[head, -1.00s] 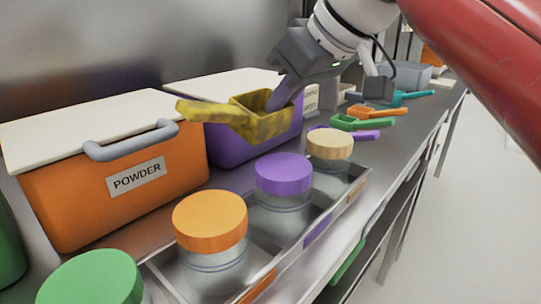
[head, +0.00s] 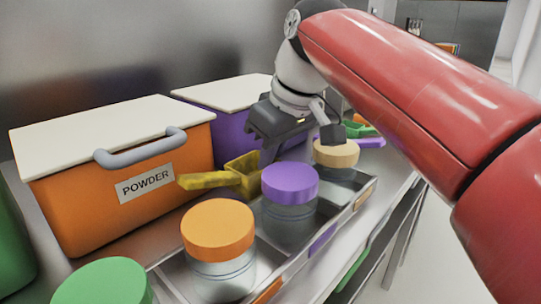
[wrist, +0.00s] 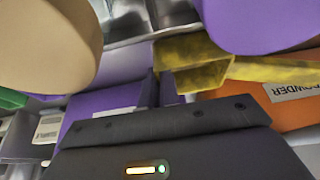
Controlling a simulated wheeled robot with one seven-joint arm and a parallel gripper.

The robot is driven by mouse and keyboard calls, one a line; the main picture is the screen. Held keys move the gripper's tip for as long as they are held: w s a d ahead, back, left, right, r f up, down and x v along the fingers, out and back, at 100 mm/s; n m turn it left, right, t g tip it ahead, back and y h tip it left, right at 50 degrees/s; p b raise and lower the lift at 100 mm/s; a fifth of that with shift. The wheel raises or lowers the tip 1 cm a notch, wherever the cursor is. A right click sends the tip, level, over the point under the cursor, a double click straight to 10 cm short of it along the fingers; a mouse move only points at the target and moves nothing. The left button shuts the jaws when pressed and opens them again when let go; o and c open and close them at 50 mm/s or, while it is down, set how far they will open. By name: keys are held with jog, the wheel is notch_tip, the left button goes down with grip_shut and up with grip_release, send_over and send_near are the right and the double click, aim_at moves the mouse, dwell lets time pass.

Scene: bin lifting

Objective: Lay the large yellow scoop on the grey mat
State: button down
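The large yellow scoop (head: 243,172) hangs from my gripper (head: 267,160), low between the bins and the jar tray, its handle pointing left. The wrist view shows the scoop's square bowl (wrist: 195,62) at the fingertips (wrist: 165,82), with the handle running right. The fingers look close together on the bowl's wall; the grip itself is partly hidden. Whether the scoop touches the counter cannot be told. I cannot pick out the grey mat; the counter under the scoop is mostly hidden by jars and gripper.
An orange POWDER bin (head: 75,195) and a purple bin (head: 232,132) stand behind. A metal tray (head: 362,190) in front holds jars with orange (head: 217,228), purple (head: 290,183) and beige (head: 336,152) lids. A green-lidded jar (head: 103,284) is at the lower left. Smaller scoops (head: 368,142) lie beyond.

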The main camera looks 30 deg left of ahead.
jog(key=shift+f, duration=0.7)
jog(key=shift+f, duration=0.15)
jog(key=c, duration=1.6)
grip_release()
jog(key=shift+c, duration=0.2)
